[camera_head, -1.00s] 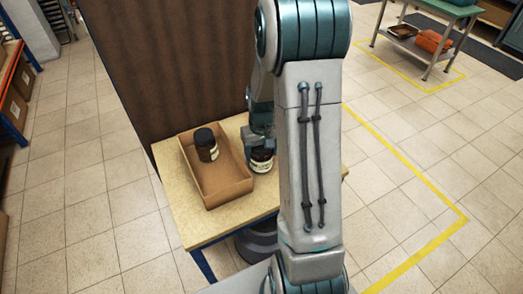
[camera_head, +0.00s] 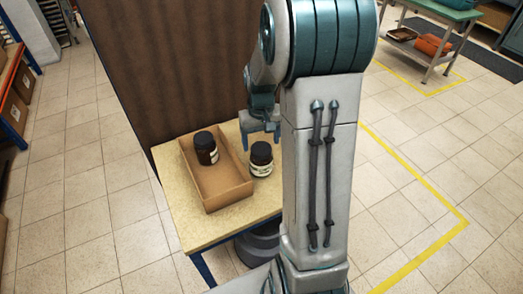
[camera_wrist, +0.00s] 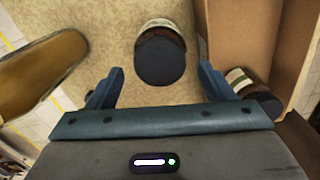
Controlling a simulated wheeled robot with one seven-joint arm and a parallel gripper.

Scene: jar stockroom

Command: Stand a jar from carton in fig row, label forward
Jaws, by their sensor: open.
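A dark jar (camera_head: 261,160) with a black lid and pale label stands upright on the table (camera_head: 225,222), just right of the open carton (camera_head: 228,194). Its label shows toward the head camera. In the wrist view this jar (camera_wrist: 160,55) is seen lid-first, with a strip of label at its far side. A second dark jar (camera_head: 206,149) stands inside the carton near its back; part of it shows in the wrist view (camera_wrist: 258,92). My gripper (camera_head: 262,143) is open and empty, behind and above the jar on the table. The fig row cannot be made out.
A tall brown panel (camera_head: 165,65) stands behind the table. A green-topped bench (camera_head: 440,8) with trays is at the far right. Tiled floor (camera_head: 85,200) lies open at the left; a yellow line (camera_head: 430,185) marks the floor at the right.

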